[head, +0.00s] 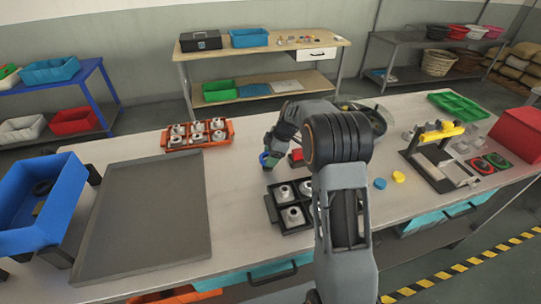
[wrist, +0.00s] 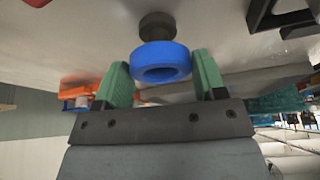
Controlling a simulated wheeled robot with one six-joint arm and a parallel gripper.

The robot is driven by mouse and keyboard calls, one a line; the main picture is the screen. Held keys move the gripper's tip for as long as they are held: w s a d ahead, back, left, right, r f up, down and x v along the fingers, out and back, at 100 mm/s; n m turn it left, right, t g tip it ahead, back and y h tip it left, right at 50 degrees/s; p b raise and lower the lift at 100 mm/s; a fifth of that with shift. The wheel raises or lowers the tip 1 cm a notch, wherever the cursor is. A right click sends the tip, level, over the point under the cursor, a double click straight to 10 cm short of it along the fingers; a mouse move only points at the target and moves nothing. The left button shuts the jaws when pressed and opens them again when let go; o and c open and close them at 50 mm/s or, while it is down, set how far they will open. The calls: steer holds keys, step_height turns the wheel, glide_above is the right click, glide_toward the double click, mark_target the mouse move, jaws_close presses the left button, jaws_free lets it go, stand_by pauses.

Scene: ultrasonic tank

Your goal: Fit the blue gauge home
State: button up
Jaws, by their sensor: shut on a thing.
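The blue gauge (wrist: 160,62) is a thick ring with a hole, held between the green fingertips of my gripper (wrist: 162,72) in the wrist view. In the head view the blue gauge (head: 264,158) shows as a small patch at my gripper (head: 269,157), partly hidden by it. A dark round piece (wrist: 157,24) stands just beyond the ring in the wrist view. I cannot tell whether the ring touches it. My arm hides part of the bench in the head view.
A black tray (head: 273,212) with metal parts lies in front of my gripper, partly behind my arm. An orange rack (head: 170,149) of similar parts stands left. A blue disc (head: 380,183) and a yellow disc (head: 398,176) lie right.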

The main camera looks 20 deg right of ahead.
steer(key=shift+f+b, duration=1.15)
steer(key=shift+b, duration=0.1)
stand_by(0.7)
steer(key=shift+f+b, duration=0.2)
steer(key=shift+b, duration=0.75)
stand_by(4.2)
steer(key=o, duration=1.1)
steer(key=shift+o, duration=0.2)
